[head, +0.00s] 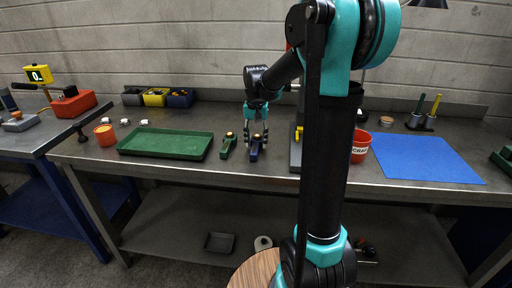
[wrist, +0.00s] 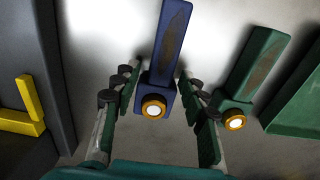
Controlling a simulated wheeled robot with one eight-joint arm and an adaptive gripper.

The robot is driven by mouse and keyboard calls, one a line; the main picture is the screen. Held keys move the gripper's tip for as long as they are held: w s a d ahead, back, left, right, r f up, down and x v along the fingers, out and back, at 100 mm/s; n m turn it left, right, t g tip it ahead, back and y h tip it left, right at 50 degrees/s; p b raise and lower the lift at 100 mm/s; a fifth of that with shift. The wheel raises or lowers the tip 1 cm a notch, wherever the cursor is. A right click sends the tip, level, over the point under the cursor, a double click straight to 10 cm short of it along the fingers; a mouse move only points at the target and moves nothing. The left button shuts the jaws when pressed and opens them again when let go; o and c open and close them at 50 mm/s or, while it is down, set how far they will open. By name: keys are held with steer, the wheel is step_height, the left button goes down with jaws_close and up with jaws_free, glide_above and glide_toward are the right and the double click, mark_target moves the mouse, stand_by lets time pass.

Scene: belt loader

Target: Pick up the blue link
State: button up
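The blue link (wrist: 170,50) lies on the steel bench, a dark blue bar with an orange-ringed round end towards me. It also shows in the head view (head: 254,150), partly covered by my fingers. My gripper (wrist: 158,85) is open, one finger on each side of the blue link, with gaps between the pads and the link. In the head view my gripper (head: 256,137) points down at the bench over the link. I cannot tell its exact height.
A green link (head: 228,146) lies close beside the blue one, near my gripper's outer finger in the wrist view. A green tray (head: 165,155) is to the left. A dark fixture with a yellow part (wrist: 28,110) stands on the other side. A blue mat (head: 420,160) lies right.

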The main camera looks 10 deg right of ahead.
jaws_close()
steer(key=shift+r, duration=0.1)
